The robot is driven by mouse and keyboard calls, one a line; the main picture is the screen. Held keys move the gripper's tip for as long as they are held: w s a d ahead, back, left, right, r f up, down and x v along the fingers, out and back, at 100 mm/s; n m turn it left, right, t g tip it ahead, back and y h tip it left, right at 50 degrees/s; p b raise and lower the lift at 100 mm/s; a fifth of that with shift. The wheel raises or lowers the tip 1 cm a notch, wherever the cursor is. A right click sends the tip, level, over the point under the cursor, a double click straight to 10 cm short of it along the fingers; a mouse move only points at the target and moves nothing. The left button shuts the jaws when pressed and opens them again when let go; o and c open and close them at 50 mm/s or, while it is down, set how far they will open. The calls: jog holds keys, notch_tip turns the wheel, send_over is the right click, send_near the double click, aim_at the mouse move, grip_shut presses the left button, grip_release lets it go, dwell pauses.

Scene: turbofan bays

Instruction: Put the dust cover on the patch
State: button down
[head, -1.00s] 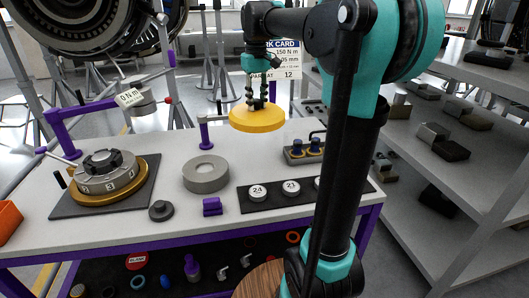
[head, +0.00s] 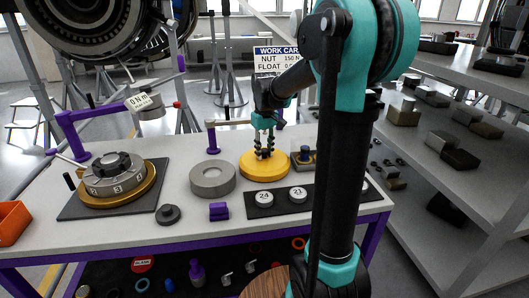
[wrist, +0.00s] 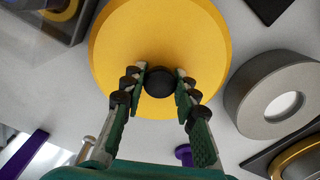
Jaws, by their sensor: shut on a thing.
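The dust cover (head: 264,166) is a yellow disc with a black knob at its centre. It is right of the grey ring on the bench, at or just above the bench top; I cannot tell whether it touches. My gripper (head: 265,150) points down over it, shut on the knob. In the wrist view, the fingers of my gripper (wrist: 160,80) close on both sides of the knob, and the yellow disc (wrist: 160,35) fills the top middle. I cannot make out a patch; the disc hides the bench under it.
A grey ring (head: 212,180) stands close left of the cover. A dark strip with numbered pucks (head: 264,198) lies in front, and a small block with blue-topped parts (head: 303,158) is right. A gold-rimmed hub (head: 115,176) sits on a dark mat at left.

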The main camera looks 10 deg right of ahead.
aim_at(264, 150)
jog(key=shift+f, duration=0.2)
jog(key=shift+f, duration=0.15)
jog(key=c, duration=1.2)
grip_release()
jog(key=shift+o, duration=0.2)
notch_tip(264, 150, up, 12)
jog(key=shift+r, duration=0.2)
